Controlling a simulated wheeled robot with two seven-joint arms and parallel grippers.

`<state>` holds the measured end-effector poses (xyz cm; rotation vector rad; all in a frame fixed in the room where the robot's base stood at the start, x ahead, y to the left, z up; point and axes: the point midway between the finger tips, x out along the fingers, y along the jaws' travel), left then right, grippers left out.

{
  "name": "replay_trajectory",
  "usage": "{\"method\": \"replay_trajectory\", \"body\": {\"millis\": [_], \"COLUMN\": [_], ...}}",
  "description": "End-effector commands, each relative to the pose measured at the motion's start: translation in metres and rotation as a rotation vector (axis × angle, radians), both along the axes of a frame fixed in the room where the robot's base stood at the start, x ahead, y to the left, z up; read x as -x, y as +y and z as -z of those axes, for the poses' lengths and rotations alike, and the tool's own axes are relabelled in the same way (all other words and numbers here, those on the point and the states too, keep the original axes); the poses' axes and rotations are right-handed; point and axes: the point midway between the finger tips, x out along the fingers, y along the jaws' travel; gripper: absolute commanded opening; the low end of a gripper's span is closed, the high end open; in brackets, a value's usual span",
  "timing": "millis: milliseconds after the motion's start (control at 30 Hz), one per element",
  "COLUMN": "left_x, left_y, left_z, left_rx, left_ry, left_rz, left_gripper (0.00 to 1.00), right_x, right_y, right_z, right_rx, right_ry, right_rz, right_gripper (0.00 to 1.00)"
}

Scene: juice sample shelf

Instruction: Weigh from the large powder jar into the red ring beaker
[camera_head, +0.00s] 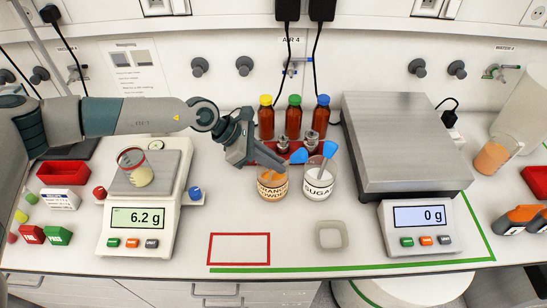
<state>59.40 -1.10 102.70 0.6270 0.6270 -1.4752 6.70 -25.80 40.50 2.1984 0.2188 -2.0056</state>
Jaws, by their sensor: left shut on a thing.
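The red ring beaker (141,178) stands on the pan of the left scale (152,212), with pale content inside; the display reads 6.2 g. A jar labelled as orange powder (272,184) stands mid-table. My left gripper (283,161) is over the orange powder jar's mouth, shut on a second blue-ended scoop (299,156). Its fingers hide part of the scoop and jar opening. My right gripper is out of view.
Several brown bottles (293,123) stand in a red rack behind the jars. A large scale (421,218) reading 0 g fills the right. A red-outlined rectangle (239,249) and a small grey square dish (330,235) lie in front. The front middle is mostly clear.

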Motion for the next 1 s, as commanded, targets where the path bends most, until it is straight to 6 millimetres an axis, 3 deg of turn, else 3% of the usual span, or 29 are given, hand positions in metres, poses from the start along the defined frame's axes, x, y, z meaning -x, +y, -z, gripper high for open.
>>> {"method": "replay_trajectory", "body": {"millis": [767, 1000], "left_x": [-0.001, -0.001], "left_y": [-0.017, -0.028], "left_z": [-0.024, -0.032], "left_rx": [-0.263, -0.414], "left_ry": [-0.006, -0.004], "left_rz": [0.003, 0.002], "left_gripper": [0.00, 0.00], "right_x": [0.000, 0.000], "right_y": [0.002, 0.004], "right_z": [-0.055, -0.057], "right_rx": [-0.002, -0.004], "right_ry": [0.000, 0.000], "right_rz": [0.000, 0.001], "right_gripper": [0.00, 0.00]}}
